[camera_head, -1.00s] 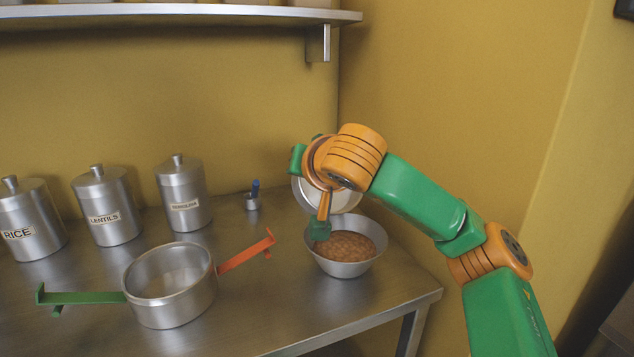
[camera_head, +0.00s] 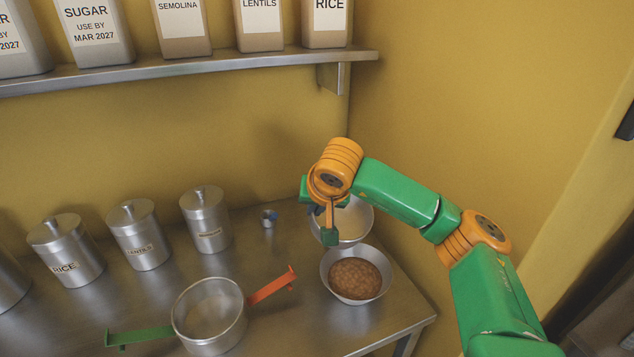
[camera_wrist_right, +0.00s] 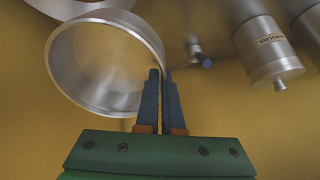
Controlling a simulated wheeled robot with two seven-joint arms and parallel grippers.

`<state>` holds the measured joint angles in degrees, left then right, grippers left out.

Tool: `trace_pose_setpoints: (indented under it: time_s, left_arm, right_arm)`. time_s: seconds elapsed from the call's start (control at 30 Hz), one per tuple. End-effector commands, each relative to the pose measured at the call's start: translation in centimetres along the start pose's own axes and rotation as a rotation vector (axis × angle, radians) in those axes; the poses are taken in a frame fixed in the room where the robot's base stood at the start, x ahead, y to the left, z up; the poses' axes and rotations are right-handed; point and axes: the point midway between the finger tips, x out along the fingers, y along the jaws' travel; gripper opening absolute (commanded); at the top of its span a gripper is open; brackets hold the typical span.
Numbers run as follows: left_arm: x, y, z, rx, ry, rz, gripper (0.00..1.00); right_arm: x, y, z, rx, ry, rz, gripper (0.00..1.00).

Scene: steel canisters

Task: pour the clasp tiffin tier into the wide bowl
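The tiffin tier (camera_head: 352,226) is a plain round steel vessel, just behind the wide bowl in the head view. My right gripper (camera_head: 318,211) is shut on its rim. In the right wrist view, the blue fingers (camera_wrist_right: 160,92) pinch the wall of the tier (camera_wrist_right: 88,70), and its visible inside looks bare. The wide bowl (camera_head: 327,283) stands near the counter's right edge with brown contents (camera_head: 355,278) inside. Part of a pale rim, probably the bowl (camera_wrist_right: 72,8), shows at the top left of the wrist view. My left gripper is not in view.
A steel pot (camera_head: 208,318) with one green and one orange handle stands front left of the bowl. Labelled canisters (camera_head: 205,220) line the back left. A small cup with a blue item (camera_head: 268,219) stands behind. A shelf (camera_head: 200,68) with packets hangs above.

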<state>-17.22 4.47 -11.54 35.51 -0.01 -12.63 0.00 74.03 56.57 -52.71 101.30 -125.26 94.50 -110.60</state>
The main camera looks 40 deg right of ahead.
Motion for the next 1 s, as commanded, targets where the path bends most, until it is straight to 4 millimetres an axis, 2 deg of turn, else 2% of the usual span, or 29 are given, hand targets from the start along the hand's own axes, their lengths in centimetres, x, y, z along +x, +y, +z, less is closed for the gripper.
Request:
trace_pose_setpoints:
  time_s: [0.03,0.3,0.43,0.6,1.0]
  left_arm:
    - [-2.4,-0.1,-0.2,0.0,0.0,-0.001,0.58]
    - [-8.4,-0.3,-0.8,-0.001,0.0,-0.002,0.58]
    - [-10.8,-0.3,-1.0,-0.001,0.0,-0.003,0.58]
    - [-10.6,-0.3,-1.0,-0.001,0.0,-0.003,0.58]
    - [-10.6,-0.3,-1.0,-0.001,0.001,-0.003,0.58]
  right_arm:
    - [-0.9,-0.3,-0.8,0.0,-0.041,0.017,0.0]
    - [0.0,-0.3,-0.8,-0.015,-0.246,0.1,0.0]
    - [0.6,-0.3,-0.5,-0.023,-0.345,0.139,0.0]
    - [1.7,-0.2,0.1,-0.027,-0.419,0.169,0.0]
    - [1.9,-0.1,0.2,-0.031,-0.443,0.178,0.0]
